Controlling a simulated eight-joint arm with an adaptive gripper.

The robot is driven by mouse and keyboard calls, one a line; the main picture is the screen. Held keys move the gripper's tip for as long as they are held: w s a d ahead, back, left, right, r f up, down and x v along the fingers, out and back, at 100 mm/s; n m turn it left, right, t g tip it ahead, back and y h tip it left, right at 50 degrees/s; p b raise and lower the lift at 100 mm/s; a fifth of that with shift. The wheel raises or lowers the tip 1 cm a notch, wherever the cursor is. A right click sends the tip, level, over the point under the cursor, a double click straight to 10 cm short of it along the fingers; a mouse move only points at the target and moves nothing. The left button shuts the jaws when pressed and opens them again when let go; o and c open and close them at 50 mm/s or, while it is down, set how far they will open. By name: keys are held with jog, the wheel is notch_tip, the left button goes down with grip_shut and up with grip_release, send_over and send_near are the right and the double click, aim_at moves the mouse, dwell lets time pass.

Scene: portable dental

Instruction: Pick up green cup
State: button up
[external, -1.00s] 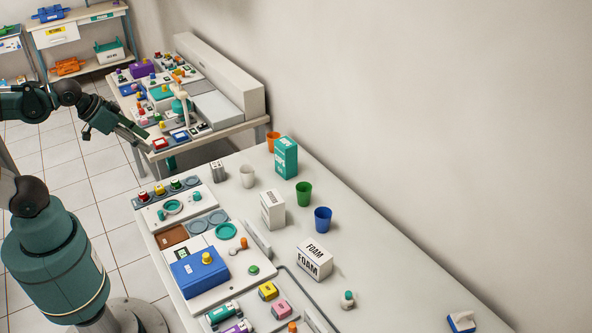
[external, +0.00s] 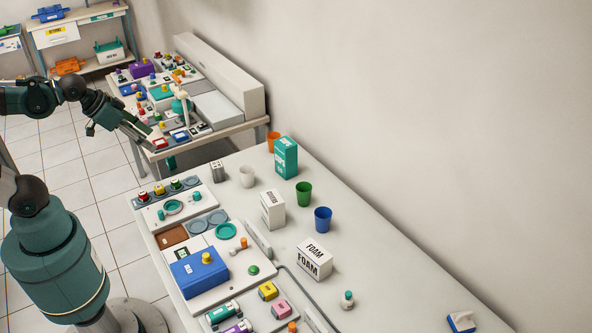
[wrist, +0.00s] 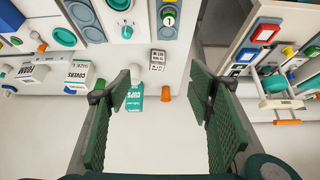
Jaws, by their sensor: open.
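The green cup (external: 304,194) stands upright on the long white table in the external view, between a white box (external: 272,209) and the wall. A blue cup (external: 323,219) stands in front of it, to the lower right. My gripper (external: 148,133) is far to the left of the cup, raised near the far bench. In the wrist view my gripper (wrist: 160,95) has its two green padded fingers wide apart with nothing held between them.
A teal CUPS box (external: 286,157), an orange cup (external: 273,142) and a white cup (external: 247,176) stand behind the green cup. A FOAM box (external: 314,258) stands nearer the front. Trays and instruments fill the table's left side. The right side is mostly clear along the wall.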

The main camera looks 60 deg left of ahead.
jog(key=w+d+r+m+p, duration=0.1)
jog(key=w+d+r, duration=0.1)
jog(key=w, duration=0.4)
jog(key=w+d+r+m+p, duration=0.1)
jog(key=w+d+r, duration=0.15)
jog(key=w, duration=0.25)
jog(key=m+g+h+p, duration=0.3)
jog(key=m+g+p, duration=0.1)
jog(key=m+p, duration=0.35)
send_over(304, 195)
jog(key=a, duration=0.5)
notch_tip(304, 195, down, 17)
jog(key=shift+d+f+b, duration=0.1)
jog(key=shift+f+b, duration=0.05)
jog(key=shift+b, duration=0.15)
jog(key=shift+f, duration=0.1)
jog(key=shift+x, duration=1.2)
